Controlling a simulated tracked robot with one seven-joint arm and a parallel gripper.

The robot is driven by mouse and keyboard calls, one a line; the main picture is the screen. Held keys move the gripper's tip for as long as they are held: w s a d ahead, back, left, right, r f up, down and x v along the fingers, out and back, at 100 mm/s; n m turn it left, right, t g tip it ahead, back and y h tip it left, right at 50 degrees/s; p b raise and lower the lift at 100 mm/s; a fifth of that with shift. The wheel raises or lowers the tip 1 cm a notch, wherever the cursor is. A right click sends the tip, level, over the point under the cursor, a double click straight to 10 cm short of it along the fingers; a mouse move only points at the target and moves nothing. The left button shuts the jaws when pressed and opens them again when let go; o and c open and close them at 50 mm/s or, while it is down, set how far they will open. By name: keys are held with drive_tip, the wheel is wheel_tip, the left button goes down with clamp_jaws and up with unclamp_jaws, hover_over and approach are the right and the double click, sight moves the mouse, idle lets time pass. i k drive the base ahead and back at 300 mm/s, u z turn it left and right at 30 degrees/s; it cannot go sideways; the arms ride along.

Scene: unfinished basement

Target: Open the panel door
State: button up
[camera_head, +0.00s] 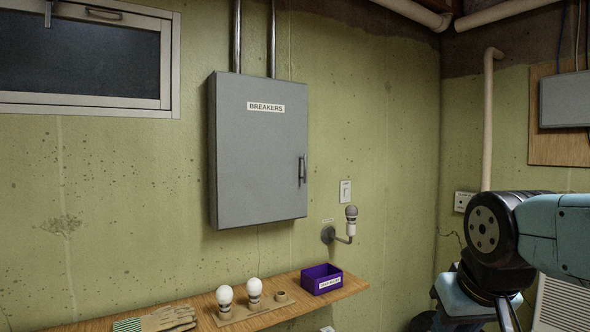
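The panel door is the grey front of a wall-mounted breaker box (258,150) in the middle of the head view. It bears a white "BREAKERS" label near its top. A dark vertical handle (302,170) sits on its right edge. The door looks shut, flush with the box. My arm shows at the lower right, well apart from the door, with links in pale blue and black. I cannot make out my gripper; the arm runs out of the frame at the bottom and right.
A wooden shelf (347,290) below the box holds gloves (168,319), white bulbs (225,298) on a stand and a purple bin (321,279). A bulb fixture (351,222) juts from the wall below a switch (345,191). Wall in front of the door is unobstructed.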

sight(262, 124)
drive_tip(key=z, duration=0.15)
drive_tip(key=i, duration=0.9)
drive_tip(key=u, duration=0.1)
